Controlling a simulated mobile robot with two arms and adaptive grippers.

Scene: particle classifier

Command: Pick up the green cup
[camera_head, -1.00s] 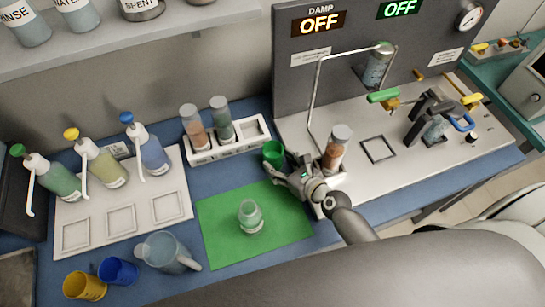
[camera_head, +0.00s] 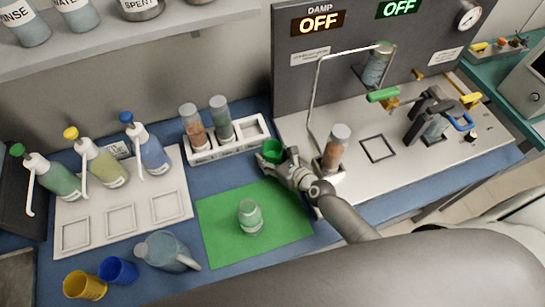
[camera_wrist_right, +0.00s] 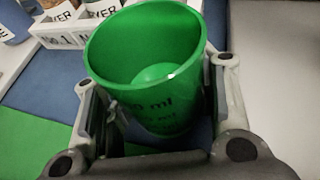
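The green cup (camera_head: 271,153) stands out at the back edge of the green mat, in front of the white bottle rack. My right gripper (camera_head: 280,164) is at the cup, reaching in from the right. In the right wrist view, the empty-looking green cup (camera_wrist_right: 150,75) fills the space between the two fingers (camera_wrist_right: 160,110), with a pad against each side. The gripper appears shut on it. Dark print shows on the cup's near side. Whether its base touches the table is hard to tell. My left gripper is not in view.
The green mat (camera_head: 220,232) holds a small clear jar (camera_head: 250,217). A white rack (camera_head: 231,147) with bottles stands behind the cup. An orange-filled bottle (camera_head: 335,150) stands close right of my gripper. A clear jug (camera_head: 166,252), blue cup (camera_head: 117,271) and yellow cup (camera_head: 84,286) stand front left.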

